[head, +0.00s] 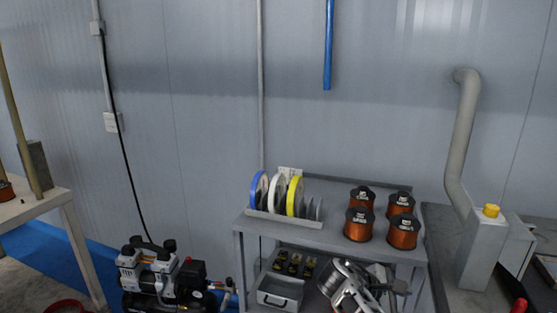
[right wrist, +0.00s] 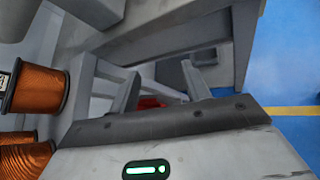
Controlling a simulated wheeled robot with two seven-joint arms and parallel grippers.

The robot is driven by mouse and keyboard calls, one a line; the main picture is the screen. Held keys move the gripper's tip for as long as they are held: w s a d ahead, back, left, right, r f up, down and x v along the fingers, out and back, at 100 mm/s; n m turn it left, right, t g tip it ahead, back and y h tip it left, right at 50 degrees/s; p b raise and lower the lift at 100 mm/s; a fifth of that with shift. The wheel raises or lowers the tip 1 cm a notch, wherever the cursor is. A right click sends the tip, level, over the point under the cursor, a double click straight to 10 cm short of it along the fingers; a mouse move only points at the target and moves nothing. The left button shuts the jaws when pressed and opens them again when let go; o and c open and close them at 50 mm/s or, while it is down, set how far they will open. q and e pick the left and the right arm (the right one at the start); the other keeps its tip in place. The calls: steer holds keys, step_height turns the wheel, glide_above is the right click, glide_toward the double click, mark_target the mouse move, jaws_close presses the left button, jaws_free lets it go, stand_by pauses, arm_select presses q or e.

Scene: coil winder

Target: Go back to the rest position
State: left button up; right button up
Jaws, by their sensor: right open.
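My right gripper (right wrist: 160,76) shows in the right wrist view with its two grey fingers spread apart. No object shows between the fingertips. Beyond them are grey frame parts and a small red patch that I cannot make out. A silver and white mechanism (head: 350,288) shows low in the head view, in front of the grey shelf unit; I cannot tell whether it is part of my right arm. My left gripper is in neither view.
Several copper wire spools (head: 403,232) stand on the shelf unit's top (head: 330,238), beside a rack of blue, white and yellow discs (head: 294,196). An air compressor (head: 160,275) is at lower left. A grey bench (head: 440,250) is at right. Blue floor (right wrist: 290,60) shows in the wrist view.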

steer(key=s+a+f+m+y, duration=0.25)
steer(key=s+f+y, duration=0.2)
steer(key=s, duration=0.35)
steer(key=s+a+f+m+y, duration=0.1)
steer(key=s+f+m+y, duration=0.25)
steer(key=s+f, duration=0.35)
steer(key=s+a+r+m+t+y, duration=0.1)
steer(key=s+a+r+m+y, duration=0.2)
steer(key=s, duration=0.5)
steer(key=s+a+r+m+t+y, duration=0.1)
steer(key=s+r+m, duration=0.2)
steer(key=s+r, duration=0.35)
steer(key=w+a+f+t+y, duration=0.2)
steer(key=w+a+f+t, duration=0.3)
steer(key=a+f+t, duration=0.1)
steer(key=shift+w+f+t+y, duration=0.3)
steer(key=shift+f+t+y, duration=0.1)
steer(key=shift+t, duration=0.3)
